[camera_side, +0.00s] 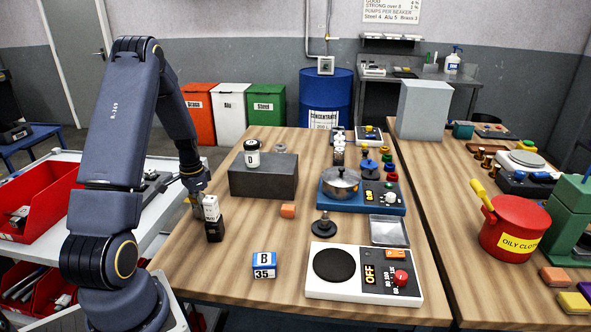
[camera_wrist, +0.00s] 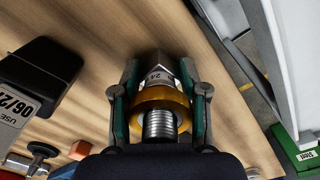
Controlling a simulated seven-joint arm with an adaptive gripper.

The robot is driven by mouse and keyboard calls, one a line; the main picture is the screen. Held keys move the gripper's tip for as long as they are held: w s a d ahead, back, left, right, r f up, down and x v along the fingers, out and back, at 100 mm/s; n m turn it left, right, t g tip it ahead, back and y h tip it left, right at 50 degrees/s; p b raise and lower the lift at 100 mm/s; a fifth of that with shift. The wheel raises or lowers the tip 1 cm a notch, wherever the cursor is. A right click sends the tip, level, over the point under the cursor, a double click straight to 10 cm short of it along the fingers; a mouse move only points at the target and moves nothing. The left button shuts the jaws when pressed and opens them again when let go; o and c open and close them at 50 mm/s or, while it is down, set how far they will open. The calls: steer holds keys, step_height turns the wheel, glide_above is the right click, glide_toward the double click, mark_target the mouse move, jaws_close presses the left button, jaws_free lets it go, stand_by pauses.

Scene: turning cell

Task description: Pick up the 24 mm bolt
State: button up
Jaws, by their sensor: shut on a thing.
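The 24 mm bolt (camera_wrist: 160,126) shows in the wrist view between my gripper's fingers (camera_wrist: 163,98). It has a grey threaded shank and a hex head marked 24. A brass-coloured ring surrounds the shank between the fingers. My gripper is shut on the bolt, with a green-edged finger on each side. In the side view my gripper (camera_side: 198,193) is low over the table's left edge, beside a small black-and-white labelled container (camera_side: 213,230). The bolt is mostly hidden there, and I cannot tell whether it touches the table.
The container also shows at left in the wrist view (camera_wrist: 30,90). A dark grey block (camera_side: 262,182) carries a cylinder marked D.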

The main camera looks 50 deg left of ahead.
jaws_close()
